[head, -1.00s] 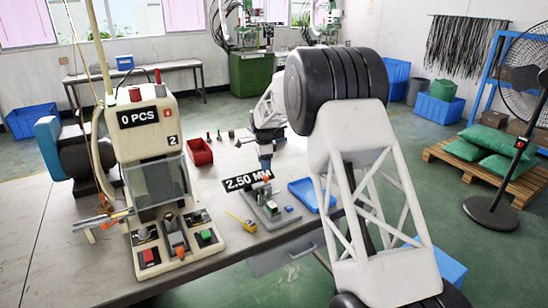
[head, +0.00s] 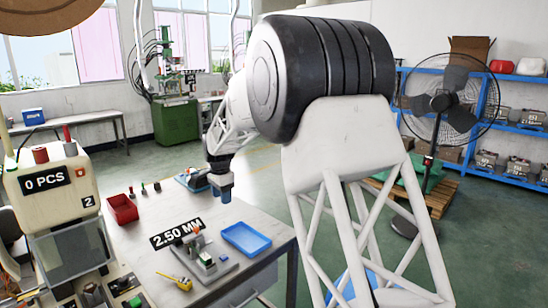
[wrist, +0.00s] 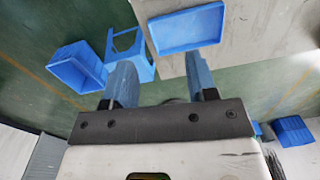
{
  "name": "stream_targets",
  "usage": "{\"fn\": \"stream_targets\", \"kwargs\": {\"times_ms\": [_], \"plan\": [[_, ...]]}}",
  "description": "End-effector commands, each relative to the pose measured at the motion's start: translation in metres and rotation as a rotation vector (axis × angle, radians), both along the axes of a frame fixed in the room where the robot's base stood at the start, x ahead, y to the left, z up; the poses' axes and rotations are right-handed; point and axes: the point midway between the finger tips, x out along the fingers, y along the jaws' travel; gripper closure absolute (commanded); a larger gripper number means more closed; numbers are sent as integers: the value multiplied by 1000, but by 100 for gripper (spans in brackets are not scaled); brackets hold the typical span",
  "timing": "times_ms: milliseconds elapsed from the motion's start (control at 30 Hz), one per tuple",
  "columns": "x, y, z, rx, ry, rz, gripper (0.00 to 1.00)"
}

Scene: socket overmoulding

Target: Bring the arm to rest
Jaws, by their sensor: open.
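My gripper (head: 221,188) hangs over the far part of the workbench, fingers pointing down, beyond the blue tray in the head view. In the wrist view its two blue fingers (wrist: 161,78) stand wide apart with nothing between them. My white arm with its black joint fills the middle and right of the head view and hides part of the floor behind it.
The workbench (head: 130,235) holds a blue tray (head: 246,239), a red bin (head: 122,209), a gauge stand (head: 203,258), a yellow caliper (head: 175,281) and a "0 PCS" machine (head: 60,205). A fan (head: 440,103) and shelves (head: 520,130) stand right. The wrist view shows a blue stool (wrist: 130,45).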

Motion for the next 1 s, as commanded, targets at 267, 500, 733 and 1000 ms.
{"fn": "stream_targets", "kwargs": {"times_ms": [267,500,733,1000], "plan": [[-41,-58,42,0,-21,81,48],[-81,-104,70,-2,-38,152,48],[-122,-146,92,-6,-57,222,48],[-175,-191,112,-14,-77,302,48]]}}
